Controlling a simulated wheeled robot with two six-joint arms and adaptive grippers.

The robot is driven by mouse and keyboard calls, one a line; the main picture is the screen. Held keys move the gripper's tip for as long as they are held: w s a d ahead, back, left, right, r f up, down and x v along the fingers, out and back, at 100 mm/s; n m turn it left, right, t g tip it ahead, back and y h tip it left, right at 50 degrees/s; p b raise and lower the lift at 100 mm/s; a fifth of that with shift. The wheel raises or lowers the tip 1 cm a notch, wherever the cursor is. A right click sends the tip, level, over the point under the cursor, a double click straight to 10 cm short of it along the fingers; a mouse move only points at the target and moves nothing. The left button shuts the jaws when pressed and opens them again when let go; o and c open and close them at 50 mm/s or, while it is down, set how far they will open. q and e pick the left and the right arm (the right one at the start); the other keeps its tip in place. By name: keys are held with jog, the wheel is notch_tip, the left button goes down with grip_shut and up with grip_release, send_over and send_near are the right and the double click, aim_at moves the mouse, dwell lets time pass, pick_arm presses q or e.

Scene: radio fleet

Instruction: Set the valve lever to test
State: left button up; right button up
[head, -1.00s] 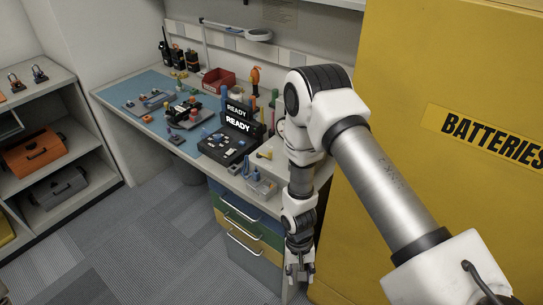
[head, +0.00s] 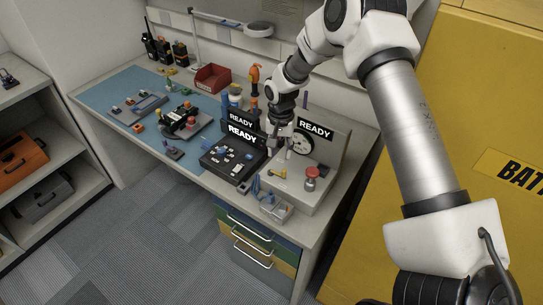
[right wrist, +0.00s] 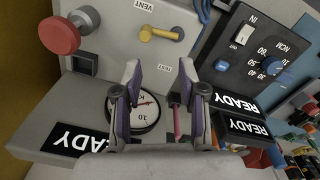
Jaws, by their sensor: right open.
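The yellow valve lever (right wrist: 162,34) lies across the picture on the light panel of the test unit in the right wrist view. A VENT label (right wrist: 144,5) is above it and a TEST label (right wrist: 167,68) below it, nearer my fingers. Which label the lever is set to I cannot tell. The lever also shows small in the head view (head: 278,174). My right gripper (right wrist: 160,74) is open and empty, with its fingertips apart on the TEST side of the lever, not touching it. In the head view the right gripper (head: 279,146) is above the back of the unit. My left gripper is out of view.
A red mushroom button (right wrist: 62,35) is beside the lever, and a round gauge (right wrist: 145,110) is behind the fingers. A dark control box (head: 232,157) with knobs stands close left of the unit. A yellow cabinet (head: 470,110) stands at the right.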

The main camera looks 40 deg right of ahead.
aim_at(284, 171)
jog(key=s+f, duration=0.1)
jog(key=s, duration=0.1)
jog(key=s+f+p, duration=0.1)
jog(key=s+f, duration=0.1)
jog(key=shift+s, duration=0.1)
jog(key=w+f, duration=0.2)
jog(key=f, duration=0.1)
jog(key=shift+w+f+p, duration=0.1)
jog(key=shift+f+p, duration=0.1)
jog(key=shift+p, duration=0.15)
jog(key=shift+s+r, duration=0.15)
jog(key=shift+s, duration=0.05)
jog(key=shift+c, duration=0.3)
jog(key=shift+s+r, duration=0.25)
jog(key=shift+s, duration=0.05)
grip_shut()
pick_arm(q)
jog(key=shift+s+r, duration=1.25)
pick_arm(e)
jog(key=shift+f, duration=0.1)
